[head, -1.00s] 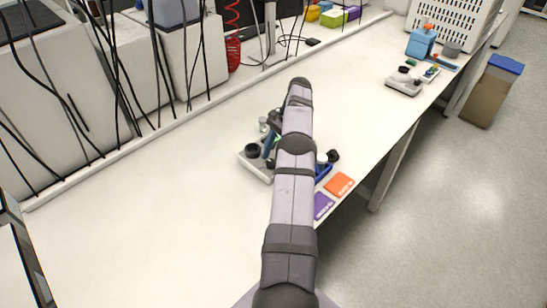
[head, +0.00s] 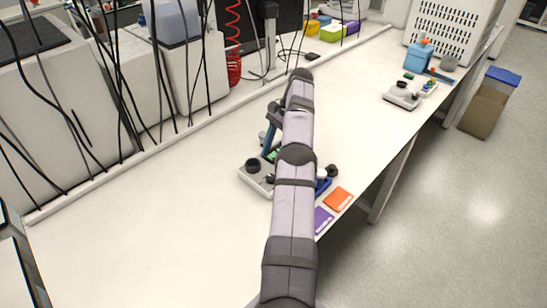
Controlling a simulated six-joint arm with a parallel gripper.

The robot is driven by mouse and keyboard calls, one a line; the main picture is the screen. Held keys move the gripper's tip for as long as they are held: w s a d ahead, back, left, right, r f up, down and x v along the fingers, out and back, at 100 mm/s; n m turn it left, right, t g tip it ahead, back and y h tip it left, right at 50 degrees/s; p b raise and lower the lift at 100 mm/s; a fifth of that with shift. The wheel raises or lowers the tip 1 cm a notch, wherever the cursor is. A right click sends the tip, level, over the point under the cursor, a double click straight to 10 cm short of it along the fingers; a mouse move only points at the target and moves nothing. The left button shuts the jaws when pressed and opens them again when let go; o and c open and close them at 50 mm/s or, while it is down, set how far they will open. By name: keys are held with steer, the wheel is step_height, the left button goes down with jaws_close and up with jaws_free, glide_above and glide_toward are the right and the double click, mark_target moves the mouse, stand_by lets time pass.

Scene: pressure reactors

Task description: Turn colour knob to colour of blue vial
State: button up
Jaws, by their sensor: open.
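A grey reactor base (head: 256,182) stands mid-bench, partly hidden behind my arm. A black round knob (head: 252,165) sits on its left part; I cannot read its setting. A green patch (head: 272,156) shows beside my arm. A small blue holder (head: 323,185) with a white-topped piece shows just right of my arm, with a black round part (head: 332,170) beside it. I cannot make out a blue vial for certain. My gripper (head: 267,145) points down over the reactor, right of and above the knob in the picture. It is open; its fingertips are partly hidden, and I see nothing held.
An orange card (head: 338,199) and a purple card (head: 322,220) lie near the bench's front edge. A second grey reactor (head: 402,96) and a blue bottle (head: 418,57) stand at the far right. Cables hang at the back left. The left bench is clear.

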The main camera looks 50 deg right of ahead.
steer(key=shift+r+p, duration=0.35)
steer(key=shift+r, duration=0.25)
steer(key=w+a+r+n+h+b, duration=0.1)
steer(key=w+a+r+b, duration=0.2)
steer(key=a+r+b, duration=0.3)
steer(key=h, duration=0.3)
glide_above(271, 179)
steer(key=shift+m+g, duration=0.4)
steer(key=f, duration=0.8)
steer(key=shift+w+d+f+p, duration=0.1)
steer(key=shift+d+f+p, duration=0.2)
steer(key=shift+f+p, duration=0.1)
steer(key=shift+w+d+r, duration=0.1)
steer(key=shift+w+d, duration=0.15)
steer(key=shift+f+p, duration=1.25)
steer(key=shift+f, duration=2.45)
